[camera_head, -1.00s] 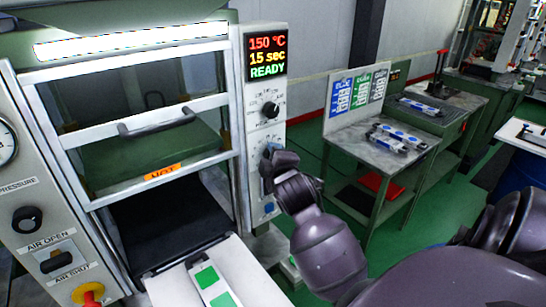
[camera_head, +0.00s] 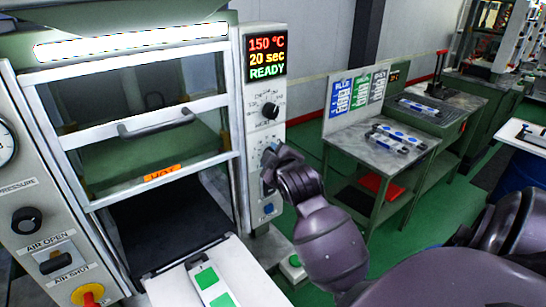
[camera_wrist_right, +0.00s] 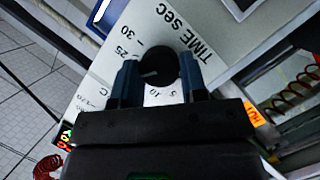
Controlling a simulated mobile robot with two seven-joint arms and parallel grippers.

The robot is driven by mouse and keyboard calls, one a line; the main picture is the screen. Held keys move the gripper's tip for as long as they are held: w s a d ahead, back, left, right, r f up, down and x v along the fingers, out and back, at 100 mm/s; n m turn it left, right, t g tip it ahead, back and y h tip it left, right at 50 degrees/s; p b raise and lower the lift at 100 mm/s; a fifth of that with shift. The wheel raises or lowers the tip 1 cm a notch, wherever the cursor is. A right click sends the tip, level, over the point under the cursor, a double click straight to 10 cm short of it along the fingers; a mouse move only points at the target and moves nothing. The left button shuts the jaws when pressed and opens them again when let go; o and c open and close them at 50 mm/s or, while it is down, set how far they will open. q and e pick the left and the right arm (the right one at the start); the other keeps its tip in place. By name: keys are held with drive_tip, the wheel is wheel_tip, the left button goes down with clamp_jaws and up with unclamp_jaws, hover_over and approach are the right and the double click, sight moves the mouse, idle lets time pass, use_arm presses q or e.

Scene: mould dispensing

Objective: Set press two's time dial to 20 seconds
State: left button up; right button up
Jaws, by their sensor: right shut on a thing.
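The press panel's display (camera_head: 266,52) reads 150 °C, 20 sec and READY. My right gripper (camera_head: 268,165) is at the lower part of the panel (camera_head: 278,133) and hides the time dial in the head view. In the right wrist view the black time dial (camera_wrist_right: 158,68) sits between the two fingers of my right gripper (camera_wrist_right: 160,80), which is shut on it. The dial's white mark points left, towards the left finger. The TIME sec label and the numbers 25, 30, 5 and 10 show around it; 20 is hidden. My left gripper is not in view.
Another black dial (camera_head: 270,111) sits above my gripper, and a blue button (camera_head: 268,208) below it. The press door has a handle (camera_head: 157,122) and an orange HOT label (camera_head: 162,173). A grey side table (camera_head: 352,142) stands to the right, with green floor between.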

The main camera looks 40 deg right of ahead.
drive_tip(key=o, duration=0.9)
use_arm(q)
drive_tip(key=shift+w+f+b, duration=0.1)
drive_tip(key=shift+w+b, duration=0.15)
drive_tip(key=shift+b, duration=0.25)
use_arm(e)
drive_tip(key=v, duration=1)
drive_tip(key=shift+s+a, duration=0.15)
drive_tip(key=shift+s, duration=0.25)
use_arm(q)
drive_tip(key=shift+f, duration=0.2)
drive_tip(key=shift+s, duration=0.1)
